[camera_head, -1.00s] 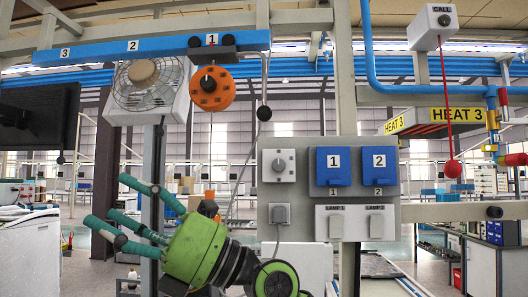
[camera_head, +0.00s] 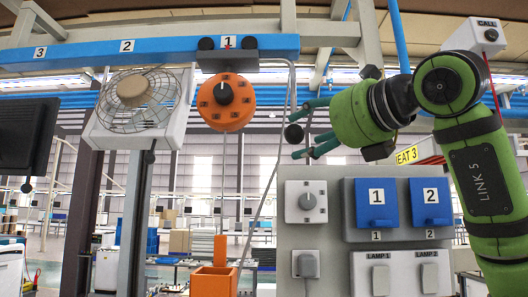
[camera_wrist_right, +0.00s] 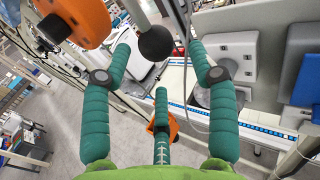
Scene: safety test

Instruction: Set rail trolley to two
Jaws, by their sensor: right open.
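The blue rail (camera_head: 85,53) runs across the upper left, with plates marked 3, 2 and 1 from left to right. The trolley (camera_head: 228,58) hangs at plate 1, with dark wheels on the rail and an orange disc (camera_head: 240,110) with a black knob below. A black ball (camera_head: 293,133) hangs right of the disc. My right gripper (camera_head: 303,130) is open, its teal fingers pointing left around the ball's height. In the right wrist view, the ball (camera_wrist_right: 155,43) appears between the spread fingertips, with the orange disc (camera_wrist_right: 85,20) at upper left; contact is not clear. My left gripper is out of view.
A fan (camera_head: 140,105) hangs left of the disc. A grey panel (camera_head: 320,235) with a dial, blue switches 1 and 2 and lamp switches stands below my right gripper. An orange box (camera_head: 213,282) sits low in the middle. A grey cable hangs near the ball.

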